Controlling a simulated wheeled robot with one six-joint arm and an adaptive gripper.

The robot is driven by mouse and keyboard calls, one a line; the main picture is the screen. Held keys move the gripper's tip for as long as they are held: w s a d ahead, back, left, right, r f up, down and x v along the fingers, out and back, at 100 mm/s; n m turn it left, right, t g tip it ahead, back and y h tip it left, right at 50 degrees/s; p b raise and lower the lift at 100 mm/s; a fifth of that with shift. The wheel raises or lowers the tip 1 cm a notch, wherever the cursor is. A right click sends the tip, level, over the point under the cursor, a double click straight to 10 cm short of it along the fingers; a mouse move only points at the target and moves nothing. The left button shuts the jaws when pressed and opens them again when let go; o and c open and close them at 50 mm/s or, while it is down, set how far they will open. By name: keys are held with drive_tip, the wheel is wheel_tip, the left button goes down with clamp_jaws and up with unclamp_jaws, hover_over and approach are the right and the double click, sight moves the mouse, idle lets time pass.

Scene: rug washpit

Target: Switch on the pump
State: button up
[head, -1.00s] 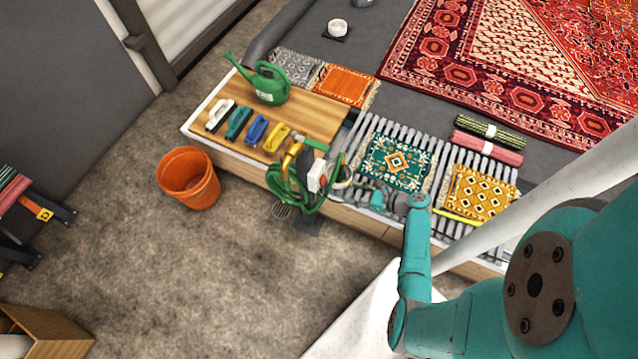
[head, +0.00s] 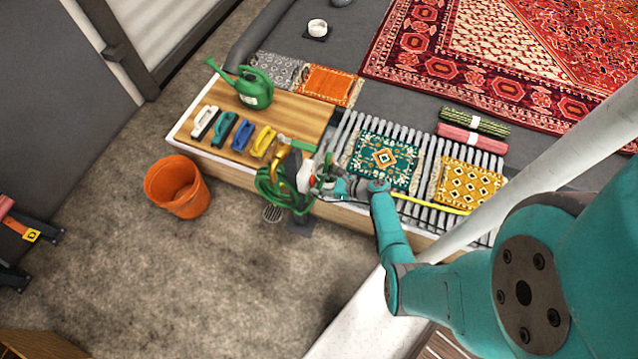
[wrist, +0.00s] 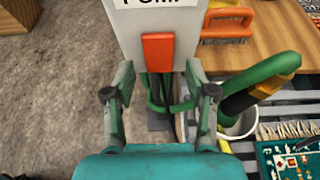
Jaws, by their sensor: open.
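The pump switch box (wrist: 152,18) is a pale box with a partly cut-off "PUMP" label, in the upper middle of the wrist view. Its orange-red switch lever (wrist: 158,52) hangs on the face toward me. In the head view the box (head: 305,176) stands by the front edge of the bench, beside the coiled green hose (head: 272,190). My gripper (wrist: 159,85) is open and empty, its two fingers to either side of the lever's lower end in the picture. I cannot tell whether they touch it. In the head view my gripper (head: 327,180) partly covers the box.
A green watering can (head: 255,88) and several brushes (head: 241,135) stand on the wooden top, left of the box. An orange bucket (head: 176,188) is on the floor. A white cup-like container (wrist: 240,122) and small rugs (head: 384,158) lie to the right.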

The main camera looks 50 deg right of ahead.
drive_tip(key=shift+w+a+f, duration=0.1)
drive_tip(key=shift+w, duration=0.1)
clamp_jaws()
drive_tip(key=shift+w+f+t+y, duration=0.1)
drive_tip(key=shift+f+t+y, duration=0.15)
drive_tip(key=shift+t, duration=0.4)
drive_tip(key=shift+f+t+y, duration=0.15)
drive_tip(key=shift+t+y, duration=0.1)
drive_tip(key=shift+t, duration=0.4)
drive_tip(key=shift+a, duration=0.1)
unclamp_jaws()
